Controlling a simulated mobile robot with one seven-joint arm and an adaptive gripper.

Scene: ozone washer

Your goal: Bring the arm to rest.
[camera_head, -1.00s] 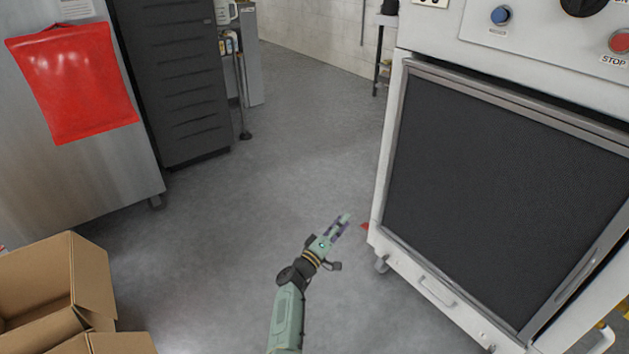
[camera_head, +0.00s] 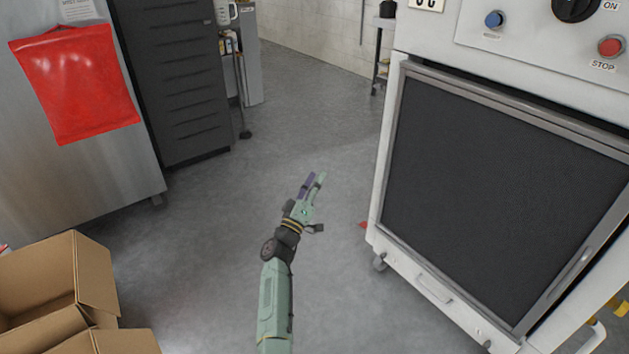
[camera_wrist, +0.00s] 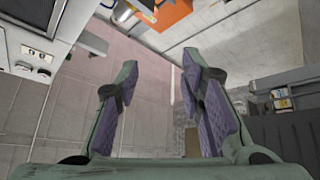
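My gripper (camera_head: 313,182) is in the middle of the head view, above the grey floor and left of the white machine (camera_head: 384,215). Its two fingers point up and away and stand apart with nothing between them. In the wrist view my gripper (camera_wrist: 166,105) shows both purple-padded fingers, with a clear gap between them. It touches nothing that I can see.
The white machine with a dark front panel (camera_head: 500,200) fills the right. Open cardboard boxes (camera_head: 50,275) are at lower left. A red bag (camera_head: 78,85) hangs on a steel cabinet (camera_head: 100,180), beside a dark drawer unit (camera_head: 180,90). The middle floor (camera_head: 270,130) is clear.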

